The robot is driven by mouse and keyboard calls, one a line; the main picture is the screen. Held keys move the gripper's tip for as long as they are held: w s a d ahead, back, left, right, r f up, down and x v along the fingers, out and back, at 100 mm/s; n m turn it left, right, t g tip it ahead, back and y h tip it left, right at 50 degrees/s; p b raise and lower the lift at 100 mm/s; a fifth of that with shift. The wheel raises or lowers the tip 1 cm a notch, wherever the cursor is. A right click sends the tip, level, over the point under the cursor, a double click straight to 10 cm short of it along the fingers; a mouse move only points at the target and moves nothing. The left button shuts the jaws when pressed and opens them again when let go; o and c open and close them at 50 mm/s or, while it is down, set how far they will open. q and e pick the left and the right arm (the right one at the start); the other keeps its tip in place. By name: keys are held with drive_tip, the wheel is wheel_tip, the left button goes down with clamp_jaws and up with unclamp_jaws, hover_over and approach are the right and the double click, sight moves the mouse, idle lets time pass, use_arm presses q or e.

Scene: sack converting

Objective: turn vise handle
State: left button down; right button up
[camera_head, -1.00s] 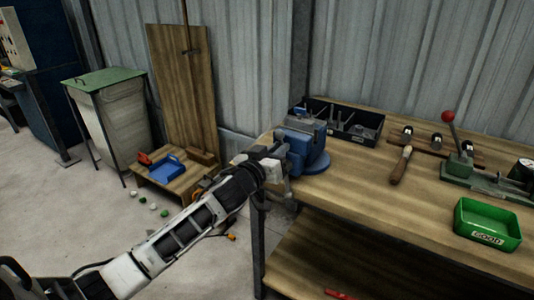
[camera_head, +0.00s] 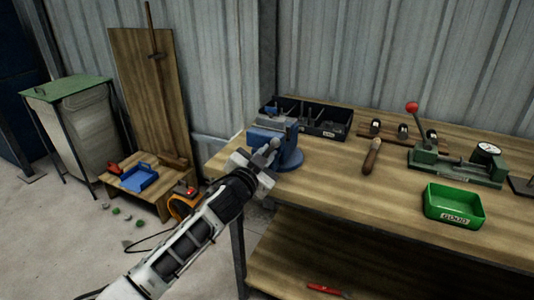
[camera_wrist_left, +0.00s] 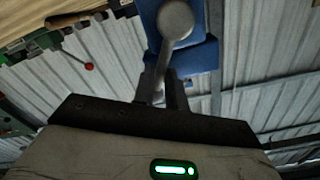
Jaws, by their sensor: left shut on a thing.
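The blue vise (camera_head: 275,143) stands on the left end of the wooden workbench (camera_head: 330,190). My left gripper (camera_head: 264,160) is at the vise's front, shut on the vise handle. In the left wrist view, the grey handle (camera_wrist_left: 163,60) with its round knob (camera_wrist_left: 176,18) runs down to the dark fingers of the left gripper (camera_wrist_left: 172,92), in front of the blue vise body (camera_wrist_left: 203,52). The fingers hide part of the handle. My right gripper is not in view.
A black bin of tools (camera_head: 325,118) stands behind the vise. A wooden-handled tool (camera_head: 371,157), a green tray (camera_head: 454,206) marked GOOD and a green press with a red knob (camera_head: 412,107) are to the right. Left are a low wooden stand with a blue tray (camera_head: 139,178) and a green-lidded bin (camera_head: 66,88).

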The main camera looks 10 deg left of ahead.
use_arm(q)
drive_tip(key=shift+s+d+f, duration=0.1)
drive_tip(key=shift+f, duration=0.15)
drive_tip(key=c, duration=1.5)
unclamp_jaws()
drive_tip(key=shift+c, duration=0.2)
drive_tip(key=shift+o, duration=0.5)
drive_tip(key=shift+r, duration=0.15)
drive_tip(key=b+v, duration=0.1)
drive_tip(key=v, duration=1.5)
drive_tip(key=s+d+f+n+g, duration=0.2)
drive_tip(key=s+f+n+g, duration=0.3)
drive_tip(key=s+f, duration=1.4)
wheel_tip(320, 180, down, 4)
drive_tip(key=shift+d+r+n+g+y, duration=0.1)
drive_tip(key=shift+d+n+g+y, duration=0.25)
drive_tip(key=shift+g, duration=0.85)
